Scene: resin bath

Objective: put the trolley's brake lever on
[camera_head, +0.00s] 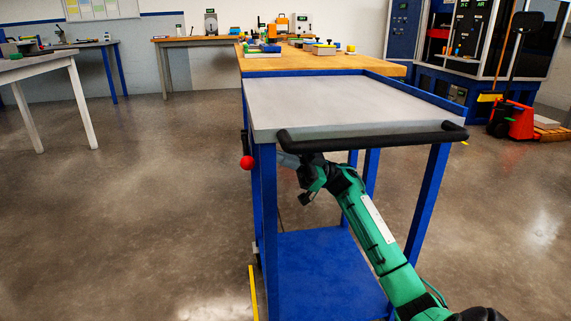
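The trolley has a grey top (340,100), a blue frame and a black push handle (370,134) along its near edge. A lever with a red ball knob (246,162) sticks out at the trolley's near left corner, beside the blue leg; I take it to be the brake lever. My green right arm reaches in from the lower right under the handle. My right gripper (288,160) is behind and below the handle, to the right of the knob and the leg. Its fingertips are largely hidden, so its opening and any contact are unclear. My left gripper is out of view.
The trolley's lower blue shelf (320,270) lies under my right arm. A wooden workbench (300,63) with several items stands against the trolley's far end. A red pallet truck (515,118) is at the right. The floor left of the trolley is clear.

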